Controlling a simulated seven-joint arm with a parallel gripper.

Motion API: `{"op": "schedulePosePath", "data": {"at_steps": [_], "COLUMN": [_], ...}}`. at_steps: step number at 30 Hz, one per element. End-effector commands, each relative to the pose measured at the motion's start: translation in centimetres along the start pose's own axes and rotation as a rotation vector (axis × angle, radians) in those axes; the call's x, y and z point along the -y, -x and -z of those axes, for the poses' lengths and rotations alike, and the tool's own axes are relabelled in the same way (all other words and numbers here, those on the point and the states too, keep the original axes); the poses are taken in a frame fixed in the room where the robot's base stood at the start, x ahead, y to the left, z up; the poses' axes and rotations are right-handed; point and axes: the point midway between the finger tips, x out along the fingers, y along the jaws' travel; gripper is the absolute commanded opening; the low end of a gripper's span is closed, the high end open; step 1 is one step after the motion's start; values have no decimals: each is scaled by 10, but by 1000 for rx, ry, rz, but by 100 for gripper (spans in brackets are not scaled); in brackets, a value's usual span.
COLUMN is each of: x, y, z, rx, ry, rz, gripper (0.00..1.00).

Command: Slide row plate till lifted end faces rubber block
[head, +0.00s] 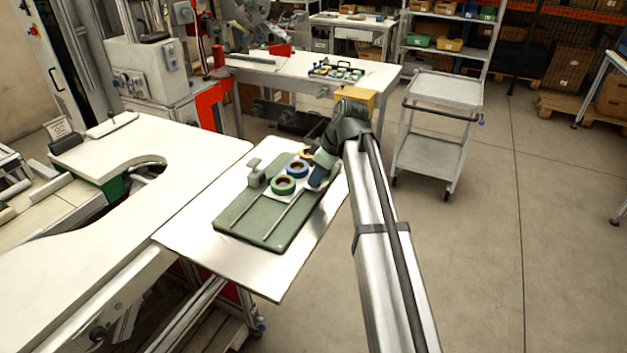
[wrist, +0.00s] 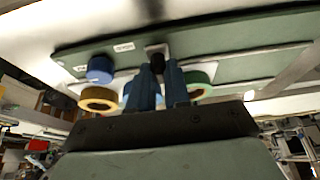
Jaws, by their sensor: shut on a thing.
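The white row plate (head: 277,193) lies on the green board (head: 254,225), with a green reel (head: 283,185), a blue reel (head: 297,169) and a yellow reel (head: 306,153) in a line on it. My gripper (head: 318,178) is at the plate's right side, near the blue reel. In the wrist view its blue fingers (wrist: 160,85) stand between the yellow reel (wrist: 98,98) and the green reel (wrist: 198,85); the exact grip is hidden. I cannot tell which plate end is lifted.
Two straight rails (head: 283,217) run along the board's near part, which is clear. The board rests on a white table (head: 185,233). A blue cylinder (wrist: 100,68) stands on the board beyond the yellow reel. A grey cart (head: 430,150) stands to the right.

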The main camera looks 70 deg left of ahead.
Motion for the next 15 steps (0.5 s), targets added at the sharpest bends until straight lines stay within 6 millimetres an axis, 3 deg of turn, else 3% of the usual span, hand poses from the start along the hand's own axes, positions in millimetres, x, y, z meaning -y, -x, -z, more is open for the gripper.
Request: {"op": "schedulePosePath", "data": {"at_steps": [2, 3, 10, 15], "x": [-5, -5, -4, -3], "y": [-2, -2, -2, -2], "z": [0, 0, 0, 0], "rx": [1, 1, 1, 1], "ry": [1, 1, 1, 1], "rz": [-8, -9, -7, -5], "gripper": [0, 18, 40, 43]}}
